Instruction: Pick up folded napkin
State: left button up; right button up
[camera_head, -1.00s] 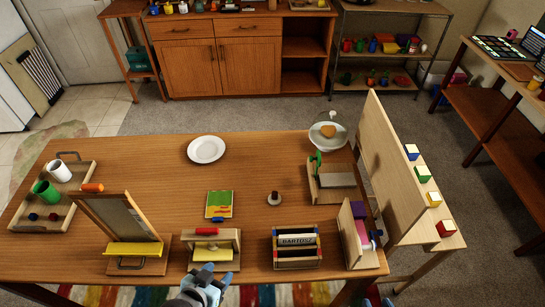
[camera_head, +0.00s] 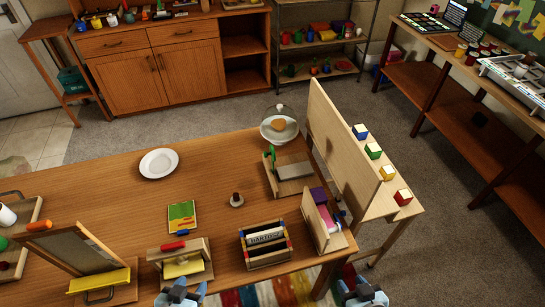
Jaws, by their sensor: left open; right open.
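I cannot tell for certain which thing is the folded napkin. A flat yellow piece (camera_head: 183,267) lies in a small wooden frame with a red roller-like bar on top, near the front edge of the table. Pink and purple pieces (camera_head: 320,198) stand in an upright wooden holder (camera_head: 316,222) at the table's right end. My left gripper (camera_head: 181,291) is open and empty at the front edge, just below the wooden frame. My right gripper (camera_head: 362,292) is open and empty beyond the front right corner, below the upright holder.
A small crate (camera_head: 264,245) with a lettered label stands between the frame and the holder. A leaning board (camera_head: 72,247) is at front left. A tall wooden panel (camera_head: 340,145) blocks the right side.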

aim_at(303, 169)
jog(key=i+u, duration=0.15)
jog(key=u, duration=0.2)
jog(key=i+u, duration=0.15)
jog(key=u, duration=0.2)
jog(key=i+l+u, duration=0.1)
jog(key=u, duration=0.3)
